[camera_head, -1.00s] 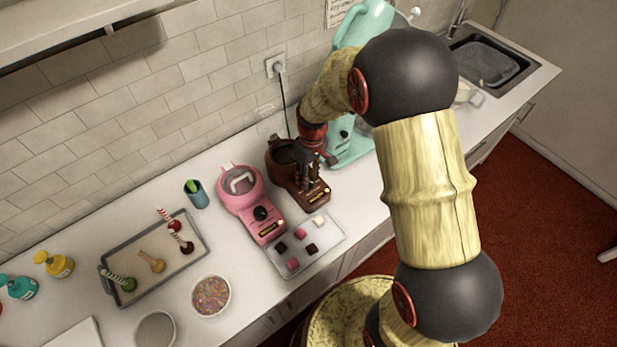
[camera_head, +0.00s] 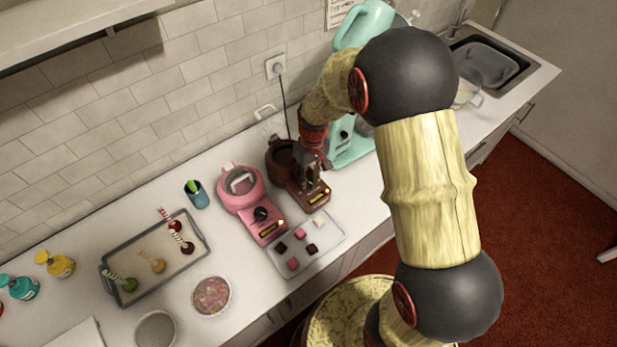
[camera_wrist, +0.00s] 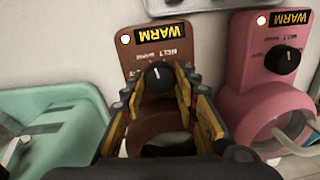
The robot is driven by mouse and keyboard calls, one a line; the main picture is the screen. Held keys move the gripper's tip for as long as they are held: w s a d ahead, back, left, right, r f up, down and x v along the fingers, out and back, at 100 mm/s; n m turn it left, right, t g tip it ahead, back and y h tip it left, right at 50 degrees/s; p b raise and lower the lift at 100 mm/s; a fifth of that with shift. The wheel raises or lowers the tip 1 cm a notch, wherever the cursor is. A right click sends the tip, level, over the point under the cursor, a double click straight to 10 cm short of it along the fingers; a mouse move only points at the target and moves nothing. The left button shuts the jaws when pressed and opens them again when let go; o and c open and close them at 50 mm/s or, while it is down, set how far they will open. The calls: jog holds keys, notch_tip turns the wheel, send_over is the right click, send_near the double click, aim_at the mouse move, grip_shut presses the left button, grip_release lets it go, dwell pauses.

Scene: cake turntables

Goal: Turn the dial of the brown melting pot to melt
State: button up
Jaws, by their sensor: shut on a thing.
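The brown melting pot (camera_head: 283,158) stands on the counter, its control panel facing the front edge. In the wrist view its panel (camera_wrist: 138,58) carries a yellow-on-black label reading WARM, with smaller print beside the dial. The black dial (camera_wrist: 158,77) has a white mark pointing toward the label. My gripper (camera_wrist: 156,84) is shut on the dial, with a yellow-and-black finger on each side of it. In the head view my gripper (camera_head: 311,184) is over the panel and hides the dial.
A pink melting pot (camera_head: 240,190) stands close on the left, its label also reading WARM. A teal mixer (camera_head: 350,148) is close on the right. A tray of small sweets (camera_head: 328,242) lies in front. A baking tray (camera_head: 107,270) lies farther left.

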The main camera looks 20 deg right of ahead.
jog(key=m, duration=0.4)
jog(key=shift+p, duration=0.4)
jog(key=shift+s+m+p, duration=0.1)
jog(key=shift+m+p, duration=0.25)
jog(key=shift+m, duration=1.35)
jog(key=shift+t, duration=0.3)
jog(key=o, duration=1.2)
jog(key=shift+c, duration=0.2)
